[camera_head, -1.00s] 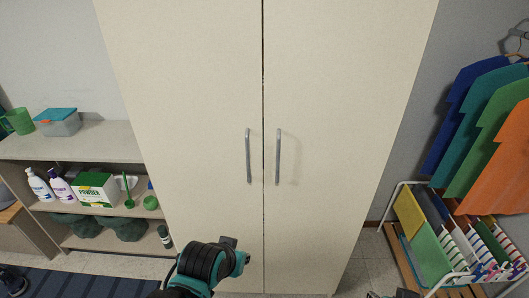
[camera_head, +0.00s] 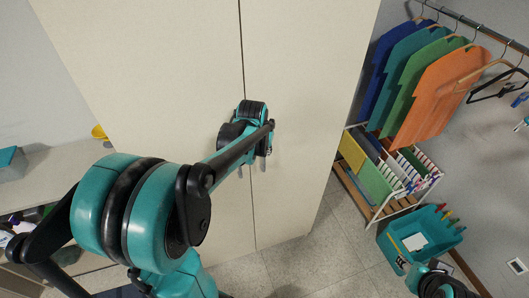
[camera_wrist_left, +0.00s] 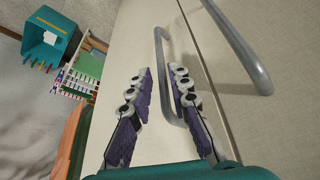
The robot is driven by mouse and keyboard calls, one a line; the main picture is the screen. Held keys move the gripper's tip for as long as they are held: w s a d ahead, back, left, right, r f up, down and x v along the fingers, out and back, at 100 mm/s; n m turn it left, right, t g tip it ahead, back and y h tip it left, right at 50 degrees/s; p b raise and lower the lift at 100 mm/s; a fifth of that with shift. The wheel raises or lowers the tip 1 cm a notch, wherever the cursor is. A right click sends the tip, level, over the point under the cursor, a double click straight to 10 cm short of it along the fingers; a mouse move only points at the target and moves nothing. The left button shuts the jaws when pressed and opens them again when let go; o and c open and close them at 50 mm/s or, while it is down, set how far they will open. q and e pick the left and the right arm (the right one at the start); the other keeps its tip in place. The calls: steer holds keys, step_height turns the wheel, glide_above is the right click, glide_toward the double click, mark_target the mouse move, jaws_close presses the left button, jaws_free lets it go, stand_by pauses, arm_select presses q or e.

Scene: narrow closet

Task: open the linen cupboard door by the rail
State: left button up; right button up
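The tall cream linen cupboard (camera_head: 190,70) has two doors that look shut, with a thin seam between them. My left gripper (camera_head: 265,148) is at the doors at handle height, beside the seam; my arm and gripper hide most of the rails in the head view. In the left wrist view my left gripper (camera_wrist_left: 159,72) is open. The right door's grey rail (camera_wrist_left: 162,50) stands between its two purple-padded fingers, which are not closed on it. The left door's rail (camera_wrist_left: 236,45) lies outside the fingers. My right arm's end (camera_head: 440,284) shows at the bottom right, its fingers not clear.
A low shelf (camera_head: 50,160) stands on the left. Floor (camera_head: 325,245) is clear in front of the right door.

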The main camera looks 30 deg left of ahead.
mark_target(264, 154)
arm_select(q)
steer(key=x, duration=0.5)
steer(key=shift+w+a+f+b, duration=0.1)
steer(key=shift+f+b, duration=0.25)
steer(key=shift+b, duration=0.05)
jaws_close()
